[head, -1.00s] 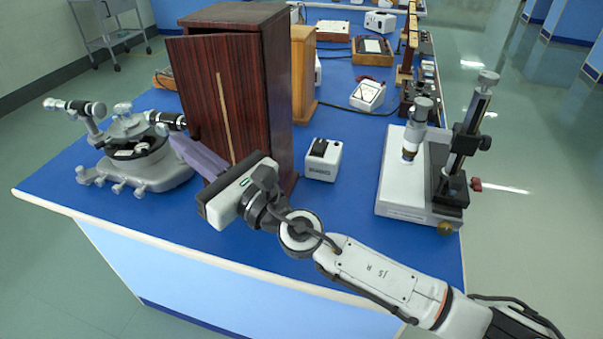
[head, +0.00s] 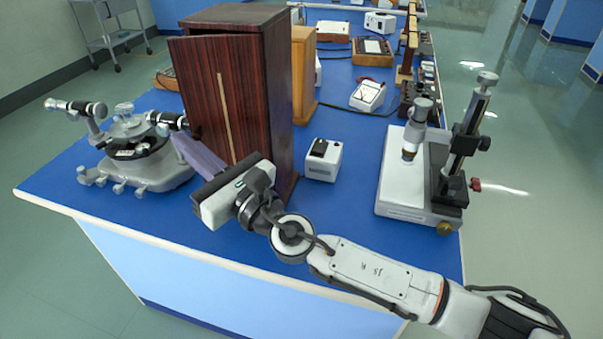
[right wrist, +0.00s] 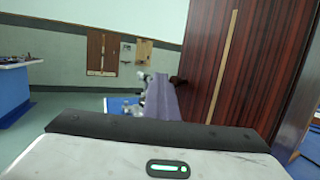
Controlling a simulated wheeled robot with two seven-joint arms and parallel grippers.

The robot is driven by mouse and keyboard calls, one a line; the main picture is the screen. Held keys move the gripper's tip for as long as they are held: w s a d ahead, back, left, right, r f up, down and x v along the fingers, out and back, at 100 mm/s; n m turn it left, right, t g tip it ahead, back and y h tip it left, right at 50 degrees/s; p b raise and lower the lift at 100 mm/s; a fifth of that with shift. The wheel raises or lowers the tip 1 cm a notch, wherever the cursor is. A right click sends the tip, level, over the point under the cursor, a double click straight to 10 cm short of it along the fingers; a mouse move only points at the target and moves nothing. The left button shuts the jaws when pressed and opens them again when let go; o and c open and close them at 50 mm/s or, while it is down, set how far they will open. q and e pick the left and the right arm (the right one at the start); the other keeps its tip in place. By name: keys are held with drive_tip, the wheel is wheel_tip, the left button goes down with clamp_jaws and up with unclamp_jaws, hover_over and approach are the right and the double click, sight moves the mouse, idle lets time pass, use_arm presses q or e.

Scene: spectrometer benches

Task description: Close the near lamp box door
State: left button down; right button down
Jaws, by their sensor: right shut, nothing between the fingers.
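The near lamp box (head: 277,80) is a tall dark reddish wooden cabinet on the blue bench. Its door (head: 200,85) has a pale vertical strip and stands ajar, its left edge out from the box. The door (right wrist: 262,60) also fills the right of the right wrist view, with a small dark knob by its left edge. My right gripper (head: 180,142) is shut and empty, its purplish fingers reaching along the door's lower outer face towards the left edge. The fingers (right wrist: 160,100) show left of the strip; I cannot tell whether they touch the door. My left gripper is out of view.
A grey spectrometer (head: 135,160) stands just left of the fingertips. A small white box (head: 323,160) sits right of the lamp box, and a microscope-like instrument (head: 405,190) stands further right. The bench's front left is clear.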

drive_tip(key=shift+w+m+t+h, duration=0.3)
drive_tip(key=shift+m+t+h, duration=0.1)
drive_tip(key=shift+t, duration=0.2)
idle(0.8)
drive_tip(key=shift+w+a+p, duration=0.35)
drive_tip(key=shift+w+p, duration=0.05)
drive_tip(key=shift+w, duration=0.4)
idle(4.7)
